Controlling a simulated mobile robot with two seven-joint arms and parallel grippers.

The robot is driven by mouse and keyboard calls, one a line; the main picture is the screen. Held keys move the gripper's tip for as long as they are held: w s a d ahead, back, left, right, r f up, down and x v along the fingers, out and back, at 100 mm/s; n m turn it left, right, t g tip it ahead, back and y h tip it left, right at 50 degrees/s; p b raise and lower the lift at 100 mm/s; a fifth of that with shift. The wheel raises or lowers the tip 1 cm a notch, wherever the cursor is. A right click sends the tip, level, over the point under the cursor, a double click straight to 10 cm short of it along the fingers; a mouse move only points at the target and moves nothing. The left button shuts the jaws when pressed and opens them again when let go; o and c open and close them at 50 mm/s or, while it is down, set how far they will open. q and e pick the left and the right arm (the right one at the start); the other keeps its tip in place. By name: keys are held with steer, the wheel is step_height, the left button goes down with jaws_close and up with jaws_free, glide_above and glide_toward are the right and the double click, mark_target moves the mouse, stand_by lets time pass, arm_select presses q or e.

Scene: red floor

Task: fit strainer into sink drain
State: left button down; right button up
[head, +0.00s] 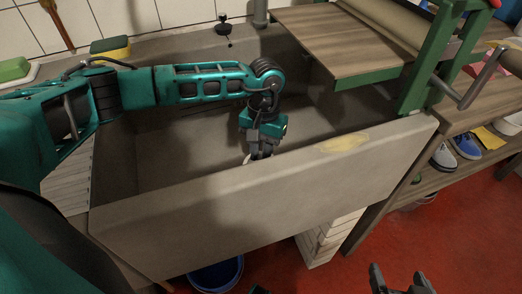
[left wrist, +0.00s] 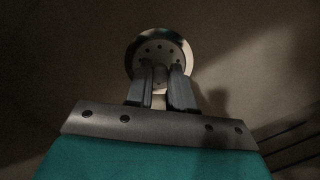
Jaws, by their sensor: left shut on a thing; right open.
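My left gripper (head: 262,152) reaches down into the grey stone sink (head: 240,205), close behind its front wall. In the left wrist view it (left wrist: 161,72) is shut on the strainer (left wrist: 159,48), a round metal disc with a pale rim and small holes. The fingers hold it near its middle and cover its lower part. In the head view only a pale sliver of the strainer (head: 246,158) shows beside the fingers. The drain cannot be told apart from the strainer, so I cannot tell whether they touch. My right gripper (head: 400,280) is open and empty over the red floor.
A wooden board with a green-framed roller press (head: 375,80) covers the sink's back right. A sponge (head: 110,46) and a green soap piece (head: 14,69) lie on the left ledge. A blue bucket (head: 216,275) stands below. Shoes (head: 465,145) sit on the right shelf.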

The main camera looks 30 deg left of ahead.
arm_select(q)
steer(key=c, duration=0.9)
jaws_free()
steer(key=shift+r, duration=0.1)
step_height(320, 180, up, 13)
steer(key=w+p, duration=0.1)
steer(key=w, duration=0.1)
steer(key=shift+f, duration=0.2)
steer(key=shift+a, duration=0.1)
